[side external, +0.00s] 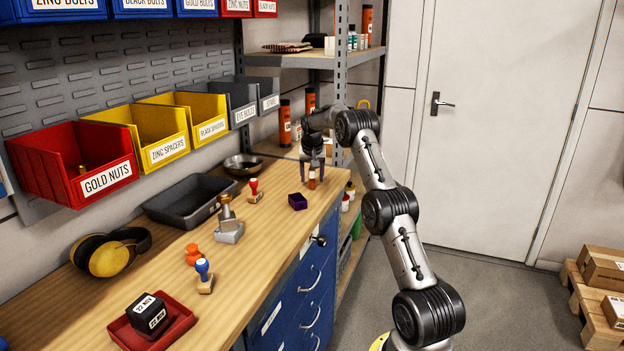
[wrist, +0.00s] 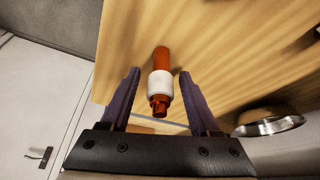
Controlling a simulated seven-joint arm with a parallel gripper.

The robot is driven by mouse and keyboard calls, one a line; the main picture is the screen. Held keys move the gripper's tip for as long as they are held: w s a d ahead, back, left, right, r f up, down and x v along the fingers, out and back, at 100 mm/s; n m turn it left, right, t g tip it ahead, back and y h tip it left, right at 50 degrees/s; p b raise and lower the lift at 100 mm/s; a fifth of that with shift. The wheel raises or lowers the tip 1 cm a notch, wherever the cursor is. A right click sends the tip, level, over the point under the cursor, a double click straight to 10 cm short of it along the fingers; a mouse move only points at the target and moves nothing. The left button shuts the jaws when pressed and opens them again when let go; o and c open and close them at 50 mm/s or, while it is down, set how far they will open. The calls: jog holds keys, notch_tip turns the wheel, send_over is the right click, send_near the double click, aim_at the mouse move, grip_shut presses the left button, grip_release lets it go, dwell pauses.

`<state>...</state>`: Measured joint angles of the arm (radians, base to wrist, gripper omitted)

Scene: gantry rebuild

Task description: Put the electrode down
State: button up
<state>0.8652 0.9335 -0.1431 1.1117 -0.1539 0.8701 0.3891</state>
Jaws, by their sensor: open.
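The electrode is an orange cylinder with a white band. In the side external view the electrode (side external: 312,182) is upright at the far end of the wooden bench (side external: 268,225), its lower end apparently on the top. In the wrist view the electrode (wrist: 161,84) lies between the two fingers, with a visible gap on each side. My gripper (side external: 312,174) points down at the bench with its fingers around the electrode. In the wrist view my gripper (wrist: 159,75) is open, its fingers apart from the electrode.
A purple open box (side external: 298,201) sits just left of my gripper. A shelf rack (side external: 340,90) stands behind. The bench's front edge is close on the right.

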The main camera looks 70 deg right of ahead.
jog(key=v, duration=1.1)
jog(key=s+a+r+n+t+y, duration=0.1)
jog(key=a+r+n, duration=0.3)
jog(key=a, duration=1)
jog(key=s+a+r+n+t, duration=0.15)
jog(key=a+r, duration=0.45)
jog(key=a, duration=0.8)
jog(key=s+a+f+n+y, duration=0.1)
jog(key=s+a+f+n, duration=0.1)
jog(key=s+a, duration=0.4)
jog(key=s+a+f+n+t+y, duration=0.1)
jog(key=s+a+f+n, duration=0.2)
jog(key=s+a, duration=0.4)
jog(key=s+a+f+n+y, duration=0.1)
jog(key=s+a+f+n, duration=0.2)
jog(key=s+a, duration=0.4)
jog(key=shift+s+a, duration=0.25)
jog(key=shift+a, duration=0.05)
